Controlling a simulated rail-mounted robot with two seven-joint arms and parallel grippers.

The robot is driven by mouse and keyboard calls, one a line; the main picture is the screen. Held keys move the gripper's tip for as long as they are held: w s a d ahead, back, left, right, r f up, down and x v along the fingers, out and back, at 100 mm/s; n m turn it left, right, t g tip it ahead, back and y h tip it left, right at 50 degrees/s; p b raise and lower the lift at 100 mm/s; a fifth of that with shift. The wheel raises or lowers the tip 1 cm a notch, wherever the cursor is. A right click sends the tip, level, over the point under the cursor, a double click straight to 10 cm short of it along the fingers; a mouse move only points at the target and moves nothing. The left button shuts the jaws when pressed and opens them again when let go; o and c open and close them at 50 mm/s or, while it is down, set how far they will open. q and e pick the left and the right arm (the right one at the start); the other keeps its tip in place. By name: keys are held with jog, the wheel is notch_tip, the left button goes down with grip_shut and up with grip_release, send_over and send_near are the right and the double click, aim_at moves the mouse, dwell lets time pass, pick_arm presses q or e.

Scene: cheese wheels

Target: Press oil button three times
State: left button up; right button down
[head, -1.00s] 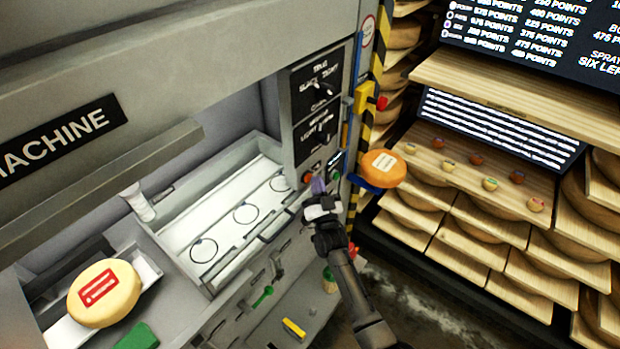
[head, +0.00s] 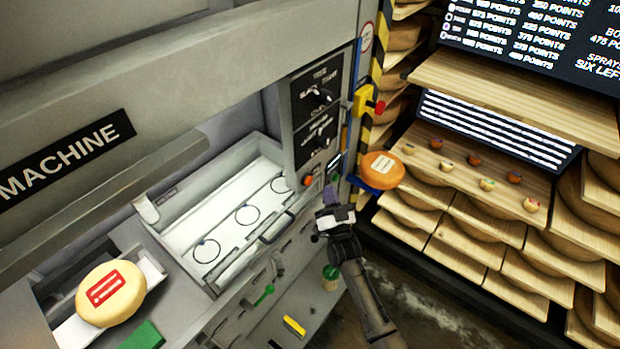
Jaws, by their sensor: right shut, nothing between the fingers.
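The machine's control panel (head: 318,120) is upright on the grey front and carries black knobs. An orange-red button (head: 308,181) sits below it, with a small green button (head: 336,177) to its right. I cannot read which button is the oil one. My right gripper (head: 331,195) is shut and empty, its purple fingertips pointing up at the panel just below and between these buttons. I cannot tell whether the tips touch the panel. The gripper and arm hide part of the machine front below. My left gripper is not in view.
A yellow cheese wheel (head: 110,293) with a red label lies on the left tray. An orange cheese wheel (head: 381,170) sits on a blue holder right of the panel. A yellow box with a red button (head: 379,107) juts out above it. Wooden shelves with cheeses stand at right.

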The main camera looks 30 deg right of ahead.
jog(key=shift+s+d+p, duration=0.3)
jog(key=shift+s, duration=0.6)
dwell(0.9)
dwell(0.8)
dwell(0.3)
